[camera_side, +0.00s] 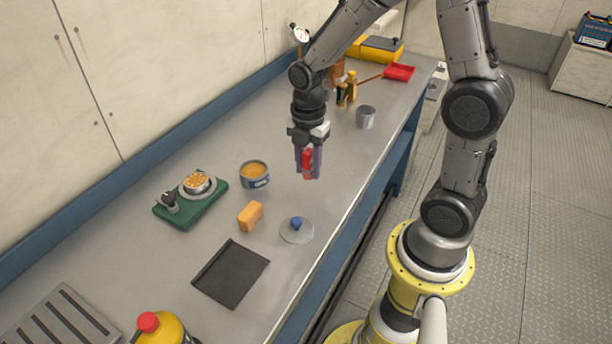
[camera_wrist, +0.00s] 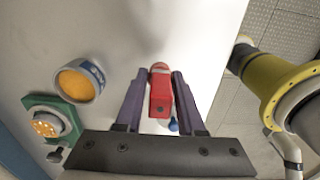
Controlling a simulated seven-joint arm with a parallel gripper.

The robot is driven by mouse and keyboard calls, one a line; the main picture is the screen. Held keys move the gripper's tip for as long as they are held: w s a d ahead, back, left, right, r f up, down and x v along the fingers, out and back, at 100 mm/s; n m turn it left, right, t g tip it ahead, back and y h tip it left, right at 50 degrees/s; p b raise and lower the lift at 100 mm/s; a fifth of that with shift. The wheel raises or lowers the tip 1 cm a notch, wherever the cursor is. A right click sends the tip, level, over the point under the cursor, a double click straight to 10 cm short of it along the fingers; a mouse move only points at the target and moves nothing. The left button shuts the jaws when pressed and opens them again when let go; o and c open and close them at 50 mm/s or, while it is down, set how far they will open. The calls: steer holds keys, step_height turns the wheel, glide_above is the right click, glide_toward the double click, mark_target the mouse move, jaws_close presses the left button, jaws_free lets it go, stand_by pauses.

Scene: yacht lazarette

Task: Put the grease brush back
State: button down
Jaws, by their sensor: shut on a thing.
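My gripper (camera_side: 308,170) is shut on a red thing (camera_side: 306,157), which I take to be the grease brush. It is held above the bench, and its bristles cannot be made out. In the wrist view the red brush (camera_wrist: 160,97) lies between the two purple fingers. An open tin of orange grease (camera_side: 254,170) stands on the bench, to the left of my gripper and lower in the side view. It also shows in the wrist view (camera_wrist: 78,82). A round grey lid with a blue knob (camera_side: 297,230) lies flat below my gripper in the side view.
A green board with a metal part (camera_side: 177,213), an orange sponge (camera_side: 250,215) and a dark mat (camera_side: 231,273) lie nearby. A grey cup (camera_side: 366,117), a red tray (camera_side: 399,72) and a yellow box (camera_side: 382,51) stand farther back.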

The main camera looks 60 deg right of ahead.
mark_target(306, 178)
steer(key=shift+w+f, duration=0.2)
steer(key=shift+f, duration=0.1)
steer(key=shift+w+f, duration=0.1)
steer(key=shift+f, duration=1.5)
steer(key=shift+f, duration=0.15)
steer(key=c, duration=0.5)
jaws_free()
